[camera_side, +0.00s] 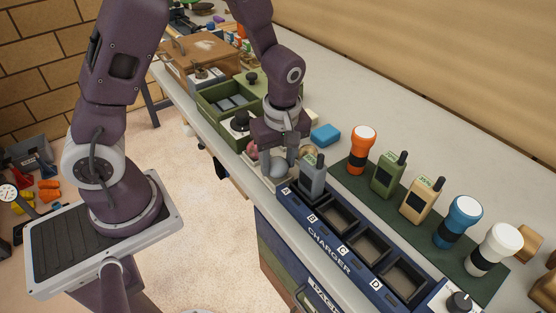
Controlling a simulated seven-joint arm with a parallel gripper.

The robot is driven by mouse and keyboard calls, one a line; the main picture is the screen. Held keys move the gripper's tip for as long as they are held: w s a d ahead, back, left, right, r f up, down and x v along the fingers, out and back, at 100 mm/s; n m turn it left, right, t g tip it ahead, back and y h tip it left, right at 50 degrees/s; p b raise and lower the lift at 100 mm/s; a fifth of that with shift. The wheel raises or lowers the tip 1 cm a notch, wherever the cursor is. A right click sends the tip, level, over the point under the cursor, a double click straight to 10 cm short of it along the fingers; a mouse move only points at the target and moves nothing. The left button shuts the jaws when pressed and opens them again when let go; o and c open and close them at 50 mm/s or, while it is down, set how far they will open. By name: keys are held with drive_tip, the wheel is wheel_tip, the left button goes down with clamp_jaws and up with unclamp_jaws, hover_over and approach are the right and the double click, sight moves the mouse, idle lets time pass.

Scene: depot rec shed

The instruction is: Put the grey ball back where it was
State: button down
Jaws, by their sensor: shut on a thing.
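The grey ball (278,168) is at the tip of my gripper (279,158), which points down and is shut on it. The ball is low, close to the left end of the charger and the front edge of the bench. A small pale holder (269,183) shows just below it; I cannot tell whether the ball touches it. A pinkish ball (252,150) sits just left of the gripper, and a tan round thing (309,152) shows behind it, partly hidden by the gripper.
A dark blue charger (318,230) holds a grey radio (313,178) upright right beside the gripper; its other slots are empty. Torches and radios stand on a green mat (409,222). A blue block (325,134) lies behind, and a green tray (207,108) stands left.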

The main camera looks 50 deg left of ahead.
sight(281, 165)
drive_tip(key=shift+f, duration=0.1)
drive_tip(key=shift+f, duration=0.4)
drive_tip(key=c, duration=0.7)
unclamp_jaws()
wheel_tip(281, 165, up, 12)
drive_tip(key=d+r, duration=0.1)
drive_tip(key=s+r+m+t, duration=0.2)
drive_tip(key=s+r+m, duration=0.2)
drive_tip(key=s+m, duration=0.4)
drive_tip(key=s+r+m+t+h, duration=0.1)
drive_tip(key=s+r+m+t, duration=0.2)
drive_tip(key=s+r+m, duration=0.2)
drive_tip(key=s+m, duration=0.2)
drive_tip(key=s, duration=0.1)
drive_tip(key=shift+s+d+m, duration=0.2)
drive_tip(key=shift+d+m, duration=0.05)
drive_tip(key=shift+m, duration=0.15)
